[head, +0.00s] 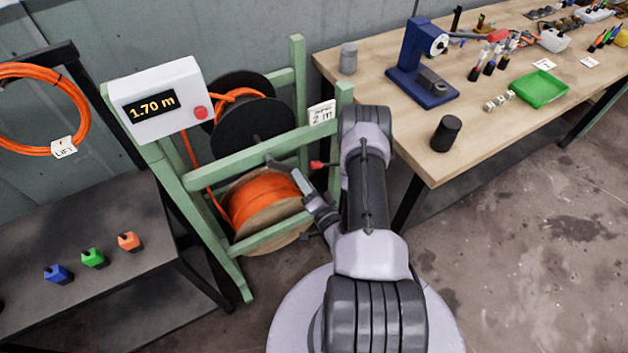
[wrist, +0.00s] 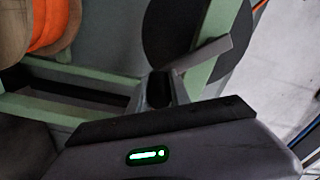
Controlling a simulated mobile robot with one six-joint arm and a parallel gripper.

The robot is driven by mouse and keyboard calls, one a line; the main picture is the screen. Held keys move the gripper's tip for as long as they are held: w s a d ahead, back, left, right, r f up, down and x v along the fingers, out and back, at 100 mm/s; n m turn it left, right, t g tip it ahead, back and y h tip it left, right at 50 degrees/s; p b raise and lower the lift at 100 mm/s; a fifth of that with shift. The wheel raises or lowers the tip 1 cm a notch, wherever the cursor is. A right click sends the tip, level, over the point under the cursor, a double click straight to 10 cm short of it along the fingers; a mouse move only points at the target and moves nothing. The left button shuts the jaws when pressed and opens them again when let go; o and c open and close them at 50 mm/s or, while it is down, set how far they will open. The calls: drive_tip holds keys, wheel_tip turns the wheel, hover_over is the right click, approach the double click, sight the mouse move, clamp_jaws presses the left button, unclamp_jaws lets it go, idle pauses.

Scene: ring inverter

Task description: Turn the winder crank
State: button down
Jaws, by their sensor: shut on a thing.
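The winder is a green frame (head: 215,172) with a black-flanged upper reel (head: 255,128) and an orange cable spool (head: 262,200) below. A white counter box (head: 158,95) on it reads 1.70 m. My gripper (head: 283,172) reaches to the front of the frame, just below the black flange. In the wrist view my gripper (wrist: 160,88) is shut at the end of the grey crank arm (wrist: 208,53), which slants up to the right in front of the black disc (wrist: 180,28). The crank's grip is mostly hidden between the fingers.
A tag (head: 322,113) on the frame appears to read 2 m. A red knob (head: 316,164) sits close beside my wrist. A wooden bench (head: 400,125) with tools stands right. A dark table (head: 60,225) with coloured blocks stands left. Open floor lies at lower right.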

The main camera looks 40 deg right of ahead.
drive_tip(key=shift+w+a+f+m+b, duration=0.1)
drive_tip(key=shift+a+f+m+b, duration=0.4)
drive_tip(key=shift+a+m+b, duration=0.3)
drive_tip(key=shift+w+a+f+m+b, duration=0.1)
drive_tip(key=shift+a+f+m+b, duration=0.45)
drive_tip(key=shift+m, duration=0.45)
drive_tip(key=c, duration=1.2)
unclamp_jaws()
drive_tip(key=shift+r, duration=0.1)
drive_tip(key=shift+d+r, duration=0.1)
